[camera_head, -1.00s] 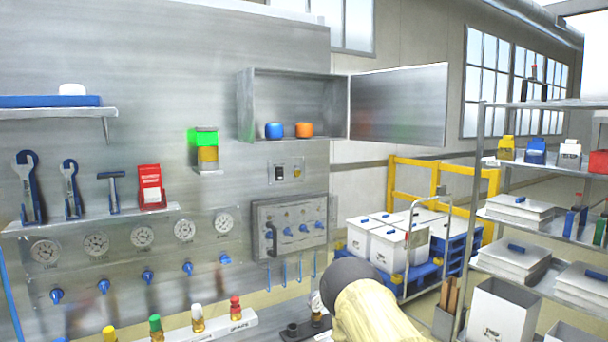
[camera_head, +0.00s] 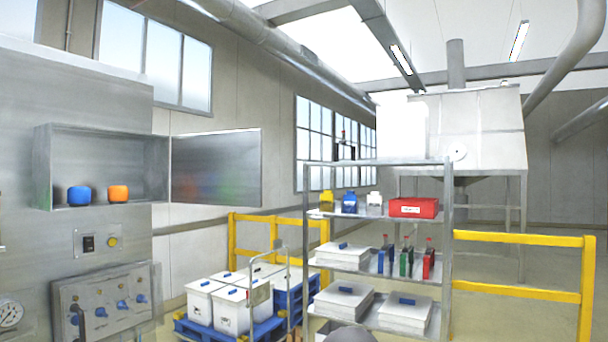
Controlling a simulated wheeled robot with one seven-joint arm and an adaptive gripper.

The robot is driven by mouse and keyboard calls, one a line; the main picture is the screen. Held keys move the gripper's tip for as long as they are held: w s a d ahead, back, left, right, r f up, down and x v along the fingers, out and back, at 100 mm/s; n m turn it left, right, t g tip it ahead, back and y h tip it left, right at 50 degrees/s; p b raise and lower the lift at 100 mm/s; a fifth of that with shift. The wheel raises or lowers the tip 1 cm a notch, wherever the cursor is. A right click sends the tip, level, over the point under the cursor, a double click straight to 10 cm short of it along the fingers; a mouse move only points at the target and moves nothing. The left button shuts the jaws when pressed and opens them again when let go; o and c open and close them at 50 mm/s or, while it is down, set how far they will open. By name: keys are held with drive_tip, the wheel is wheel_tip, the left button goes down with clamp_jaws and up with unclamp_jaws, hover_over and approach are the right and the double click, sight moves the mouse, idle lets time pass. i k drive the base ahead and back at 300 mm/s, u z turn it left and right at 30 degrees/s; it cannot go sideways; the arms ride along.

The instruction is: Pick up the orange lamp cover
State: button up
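The orange lamp cover (camera_head: 118,193) is a small rounded orange block. It sits on the floor of an open metal wall cabinet (camera_head: 110,142) at the left, to the right of a similar blue cover (camera_head: 79,195). The two stand slightly apart. The cabinet door (camera_head: 216,167) is swung open to the right. My gripper is not in view; only a small dark rounded part of my arm shows at the bottom edge.
A metal shelf rack (camera_head: 447,250) with coloured containers, a red box (camera_head: 414,207) and white lidded boxes stands right of centre. White bins (camera_head: 231,309) sit on a blue pallet below the door. Yellow railings (camera_head: 520,285) stand behind. Open floor shows at the right.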

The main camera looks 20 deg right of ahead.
sight(117, 195)
drive_tip(key=z, duration=1.5)
drive_tip(key=i, duration=3.35)
drive_tip(key=u, duration=3.45)
